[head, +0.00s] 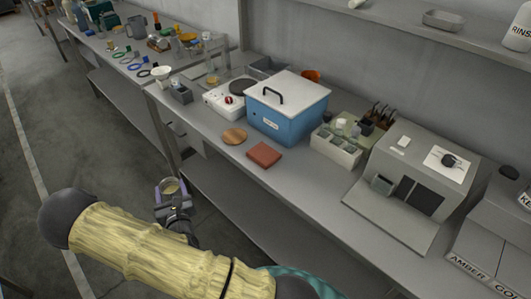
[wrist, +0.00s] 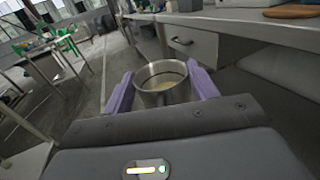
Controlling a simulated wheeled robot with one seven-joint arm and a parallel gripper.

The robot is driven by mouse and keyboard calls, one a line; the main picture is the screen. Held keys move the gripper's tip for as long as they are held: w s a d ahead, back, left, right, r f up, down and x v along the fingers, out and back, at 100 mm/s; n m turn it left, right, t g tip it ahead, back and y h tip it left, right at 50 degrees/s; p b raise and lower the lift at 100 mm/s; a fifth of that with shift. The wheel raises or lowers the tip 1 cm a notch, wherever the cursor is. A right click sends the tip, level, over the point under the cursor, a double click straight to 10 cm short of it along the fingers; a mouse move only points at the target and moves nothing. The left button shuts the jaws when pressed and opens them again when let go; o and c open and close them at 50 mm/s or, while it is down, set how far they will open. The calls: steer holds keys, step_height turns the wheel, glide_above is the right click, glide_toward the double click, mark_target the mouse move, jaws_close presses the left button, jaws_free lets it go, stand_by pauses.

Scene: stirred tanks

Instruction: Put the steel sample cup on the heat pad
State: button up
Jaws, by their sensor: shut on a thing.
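My gripper (head: 171,191) is shut on the steel sample cup (wrist: 162,96), with one purple finger on each side of it. The cup is upright and open-topped, with some pale contents inside. In the head view the cup (head: 169,186) is off the bench's front edge, over the floor and lower left of the bench items. A flat red-brown square pad (head: 263,154), which looks like the heat pad, lies bare on the bench near its front edge. It is well to the right of my gripper and apart from it.
A round wooden disc (head: 235,136) lies left of the pad. Behind are a blue box with a white lid (head: 289,108) and a white hotplate with a red knob (head: 225,99). A pale rack (head: 335,150) stands to the right. The bench in front of the pad is clear.

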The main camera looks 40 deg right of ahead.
steer(key=w+d+r+m+g+h, duration=0.1)
steer(key=d+r+m+g+h, duration=0.15)
steer(key=d+r+h, duration=0.35)
step_height(320, 180, up, 13)
steer(key=m+g+h+b, duration=0.3)
steer(key=m+g+h, duration=0.4)
steer(key=m+g, duration=0.55)
glide_above(260, 156)
steer(key=n+g, duration=0.1)
steer(key=shift+w+r, duration=0.1)
steer(key=shift+r, duration=0.1)
step_height(260, 156, down, 6)
steer(key=shift+f+b, duration=0.15)
steer(key=shift+b, duration=0.25)
steer(key=shift+f, duration=1.85)
steer(key=shift+f, duration=0.2)
